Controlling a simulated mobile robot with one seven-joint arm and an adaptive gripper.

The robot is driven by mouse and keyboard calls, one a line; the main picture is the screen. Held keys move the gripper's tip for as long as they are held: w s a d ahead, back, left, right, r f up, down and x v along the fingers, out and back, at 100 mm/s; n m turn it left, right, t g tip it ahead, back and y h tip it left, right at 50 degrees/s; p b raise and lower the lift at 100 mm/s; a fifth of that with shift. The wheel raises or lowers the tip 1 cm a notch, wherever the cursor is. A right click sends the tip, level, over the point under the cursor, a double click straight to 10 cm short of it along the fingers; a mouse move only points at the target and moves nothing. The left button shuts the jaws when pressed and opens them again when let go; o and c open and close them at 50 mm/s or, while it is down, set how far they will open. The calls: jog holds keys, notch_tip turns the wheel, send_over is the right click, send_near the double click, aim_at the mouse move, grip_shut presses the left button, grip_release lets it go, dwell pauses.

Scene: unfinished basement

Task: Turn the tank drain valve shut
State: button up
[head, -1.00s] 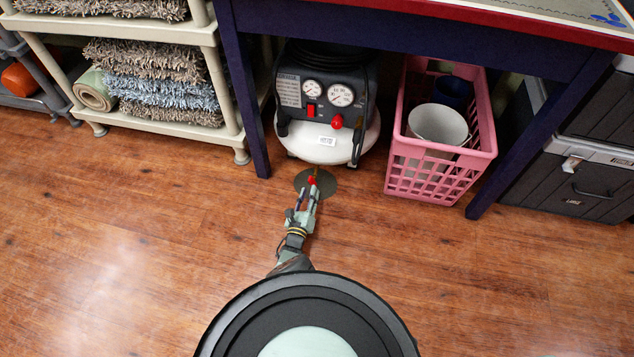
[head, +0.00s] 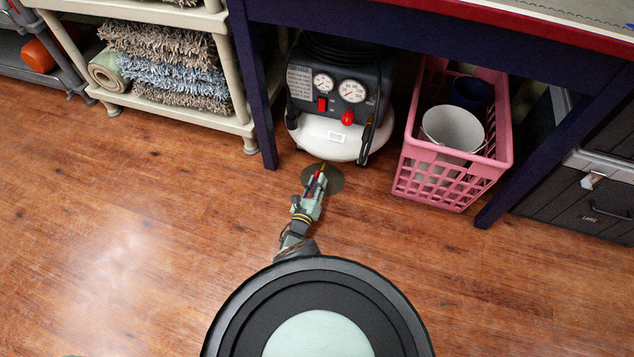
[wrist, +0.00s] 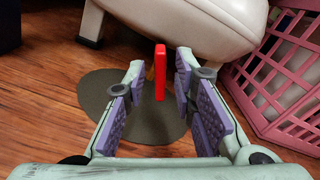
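The tank drain valve shows as a red lever handle (wrist: 160,72) below the compressor's white tank (wrist: 195,25) in the wrist view. The handle stands roughly upright in the picture. In the head view a small red part of the handle (head: 318,174) shows at the fingers, under the front of the tank (head: 325,139). My gripper (wrist: 160,85) is open, with one purple-padded finger on each side of the handle. Gaps show between the handle and both pads, the right one narrower. The valve body behind the handle is mostly hidden.
A pink crate (head: 432,183) stands right of the compressor (head: 335,90). A dark round patch (wrist: 95,95) lies on the wood floor under the valve. Blue table legs (head: 262,130) flank the compressor and crate. A shelf with rugs (head: 180,75) is at left.

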grip_shut()
jog(key=shift+n, duration=0.3)
jog(key=n, duration=0.6)
jog(key=shift+f, duration=0.1)
jog(key=n, duration=0.6)
dwell(0.4)
jog(key=shift+n, duration=0.3)
jog(key=shift+o, duration=0.9)
grip_release()
